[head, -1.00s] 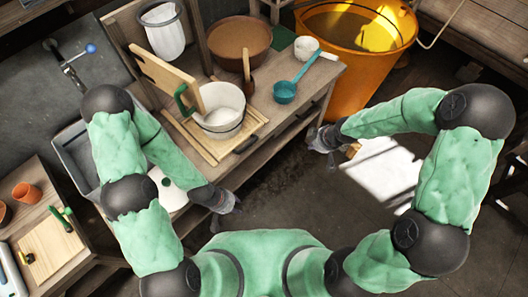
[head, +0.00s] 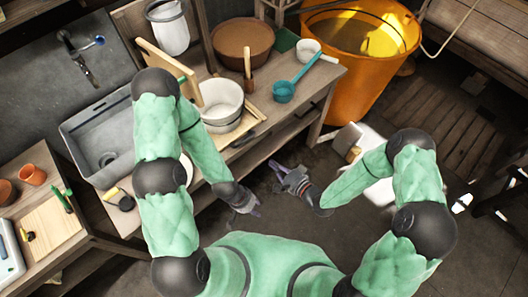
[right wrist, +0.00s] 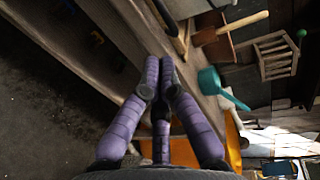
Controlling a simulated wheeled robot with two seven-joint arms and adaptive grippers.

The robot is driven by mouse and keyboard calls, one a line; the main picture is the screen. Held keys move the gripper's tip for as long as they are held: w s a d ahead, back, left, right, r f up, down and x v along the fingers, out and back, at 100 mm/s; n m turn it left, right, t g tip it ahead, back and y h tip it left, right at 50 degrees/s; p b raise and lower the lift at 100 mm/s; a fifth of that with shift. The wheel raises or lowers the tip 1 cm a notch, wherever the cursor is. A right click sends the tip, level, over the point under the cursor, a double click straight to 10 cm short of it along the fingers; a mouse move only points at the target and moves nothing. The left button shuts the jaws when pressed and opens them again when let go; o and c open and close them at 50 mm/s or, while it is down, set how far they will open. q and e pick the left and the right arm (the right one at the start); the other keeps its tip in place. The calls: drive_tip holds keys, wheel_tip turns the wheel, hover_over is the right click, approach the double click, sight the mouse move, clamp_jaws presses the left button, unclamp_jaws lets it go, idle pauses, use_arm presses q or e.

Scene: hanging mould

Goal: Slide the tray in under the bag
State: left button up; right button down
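A white cloth bag (head: 168,28) hangs in a rim beside a wooden post at the back of the bench. A pale wooden tray-like board (head: 248,124) lies on the bench under a white pot (head: 221,106); I cannot tell for sure that it is the tray. My right arm covers none of it. My left gripper (head: 252,209) is in front of the bench, away from both, seemingly empty. My right gripper (head: 280,175) is in front of the bench too, near the left one; its purple fingers (right wrist: 160,72) hold nothing visible.
A teal ladle (head: 284,91), a brown bowl (head: 240,40) and a white cup (head: 308,48) stand on the bench. An orange bucket (head: 365,85) stands at its right end. A grey sink (head: 95,140) is at left. Open floor lies in front of the bench.

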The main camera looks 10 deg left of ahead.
drive_tip(key=b+x, duration=0.1)
drive_tip(key=x, duration=1.2)
drive_tip(key=shift+w+a, duration=0.25)
drive_tip(key=shift+a, duration=0.1)
drive_tip(key=r+b+x, duration=0.1)
drive_tip(key=b+x, duration=0.3)
drive_tip(key=x, duration=0.3)
drive_tip(key=r+b+x, duration=0.1)
drive_tip(key=b+x, duration=0.4)
drive_tip(key=x, duration=0.2)
drive_tip(key=r+b+x, duration=0.2)
drive_tip(key=b+x, duration=0.2)
drive_tip(key=x, duration=0.3)
drive_tip(key=shift+w+a, duration=0.4)
drive_tip(key=shift+w, duration=0.05)
drive_tip(key=shift+w+a+r+b, duration=0.1)
drive_tip(key=shift+w+a+b, duration=0.3)
drive_tip(key=shift+b, duration=0.15)
drive_tip(key=shift+r, duration=0.35)
